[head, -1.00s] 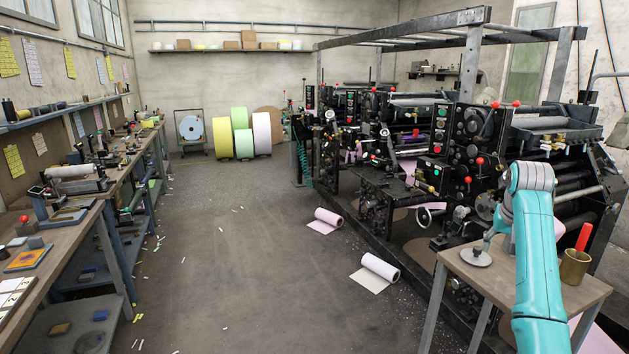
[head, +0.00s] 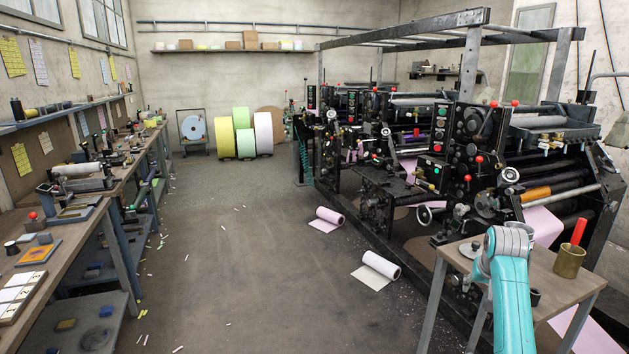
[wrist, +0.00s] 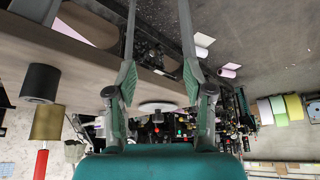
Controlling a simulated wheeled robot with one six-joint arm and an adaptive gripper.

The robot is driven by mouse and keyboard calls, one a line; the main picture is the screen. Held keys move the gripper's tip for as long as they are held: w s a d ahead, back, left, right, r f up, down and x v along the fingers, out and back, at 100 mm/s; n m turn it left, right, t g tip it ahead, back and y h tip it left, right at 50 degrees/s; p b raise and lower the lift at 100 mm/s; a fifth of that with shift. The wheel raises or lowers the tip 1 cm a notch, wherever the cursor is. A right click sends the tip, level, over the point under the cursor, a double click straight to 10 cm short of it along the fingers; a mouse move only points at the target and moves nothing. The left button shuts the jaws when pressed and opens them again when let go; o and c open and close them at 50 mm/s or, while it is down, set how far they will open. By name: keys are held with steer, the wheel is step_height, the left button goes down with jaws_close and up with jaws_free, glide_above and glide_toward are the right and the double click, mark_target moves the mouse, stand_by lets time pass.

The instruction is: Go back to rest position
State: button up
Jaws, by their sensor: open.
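My gripper (wrist: 158,65) is open in the wrist view, with its two fingers apart and nothing between them. In the head view my turquoise arm (head: 510,290) stands in front of a small wooden table (head: 572,288) at the lower right, and the gripper itself is hidden behind it. A pale round disc (wrist: 158,107) shows beyond the fingers in the wrist view, apart from them.
On the small table stand a brass cup (head: 569,262) with a red stick (head: 579,231) and a dark cylinder (head: 535,297). The black press (head: 470,150) rises behind it. A workbench (head: 62,262) lines the left wall.

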steer(key=s+a+f+t, duration=0.1)
steer(key=s+a+f, duration=0.2)
steer(key=f, duration=0.4)
steer(key=s+a+f+n+t, duration=0.1)
steer(key=s+a+f, duration=0.25)
steer(key=f, duration=0.35)
steer(key=s+a+f, duration=0.2)
steer(key=s+f, duration=0.2)
steer(key=f, duration=0.3)
steer(key=s+a+f+t, duration=0.1)
steer(key=s+a+f, duration=0.2)
steer(key=s, duration=0.3)
steer(key=s+a+f+n+t, duration=0.1)
steer(key=s+a+f, duration=0.2)
steer(key=s, duration=0.2)
steer(key=s+a+f+t, duration=0.1)
steer(key=s+a+f, duration=0.2)
steer(key=s, duration=0.3)
steer(key=s+a+r+n+t+y, duration=0.1)
steer(key=s+a+r, duration=0.15)
steer(key=s, duration=0.85)
steer(key=s+a+r+t, duration=0.1)
steer(key=s+a+r, duration=0.15)
steer(key=s, duration=0.85)
steer(key=s+a+r+n+t+y, duration=0.1)
steer(key=s+a+r+t, duration=0.1)
steer(key=s+r, duration=1.2)
steer(key=shift+s+a+r+t, duration=0.3)
steer(key=shift+s+a+r, duration=0.1)
steer(key=shift+r, duration=0.5)
